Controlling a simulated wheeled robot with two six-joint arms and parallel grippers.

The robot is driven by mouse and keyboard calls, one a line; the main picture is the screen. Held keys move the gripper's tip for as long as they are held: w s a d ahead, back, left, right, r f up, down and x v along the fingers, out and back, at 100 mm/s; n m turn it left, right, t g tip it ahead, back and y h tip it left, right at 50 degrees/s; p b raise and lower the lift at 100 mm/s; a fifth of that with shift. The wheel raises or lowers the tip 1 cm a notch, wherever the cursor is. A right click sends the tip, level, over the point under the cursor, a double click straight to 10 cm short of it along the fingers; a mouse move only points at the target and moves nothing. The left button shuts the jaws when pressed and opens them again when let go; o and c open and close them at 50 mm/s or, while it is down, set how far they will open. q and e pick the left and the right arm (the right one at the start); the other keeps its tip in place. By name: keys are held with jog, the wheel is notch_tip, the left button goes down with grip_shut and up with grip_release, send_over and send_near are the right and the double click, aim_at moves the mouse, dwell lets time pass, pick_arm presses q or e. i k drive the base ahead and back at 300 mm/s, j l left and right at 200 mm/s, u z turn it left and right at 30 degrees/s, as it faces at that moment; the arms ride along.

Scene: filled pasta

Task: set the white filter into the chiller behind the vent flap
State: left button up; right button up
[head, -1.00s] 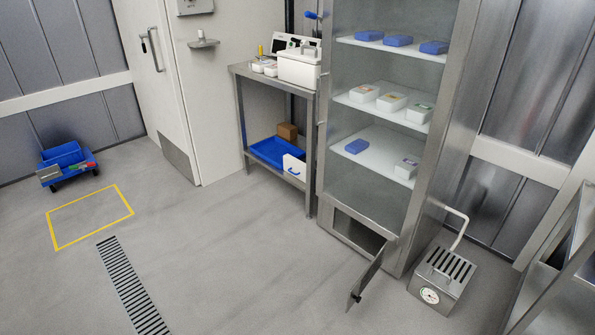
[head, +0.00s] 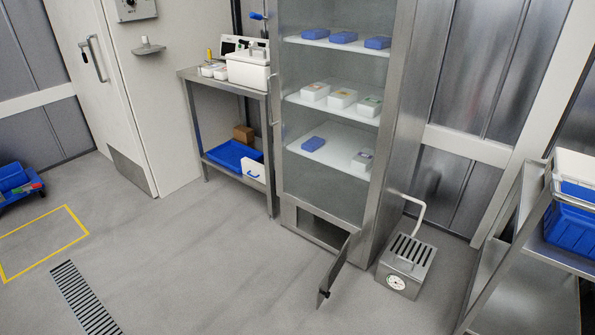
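The chiller (head: 383,150) is a tall steel cabinet with a clear front, right of centre in the head view. Its vent flap (head: 335,272) at the bottom hangs open, swung out toward the floor. The vent opening (head: 321,228) behind it is dark, and I cannot see whether anything is inside. A white panel with a blue curved mark (head: 254,173), possibly the white filter, stands upright at the right end of a blue tray (head: 226,152). The tray is on the steel table's lower shelf, left of the chiller. Neither of my grippers is in view.
A steel box with a gauge and pipe (head: 406,267) stands on the floor right of the chiller. A steel rack (head: 490,285) with blue bins (head: 570,236) is at the right. A blue cart (head: 17,185) is at the left edge. The floor before the chiller is clear.

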aim_at(322, 232)
jog(key=i+j+z, duration=0.4)
jog(key=z, duration=0.15)
jog(key=i+j+z, duration=0.25)
jog(key=j, duration=0.15)
jog(key=j+z, duration=0.25)
jog(key=i+j+z, duration=0.1)
jog(key=j+z, duration=0.15)
jog(key=j, duration=0.2)
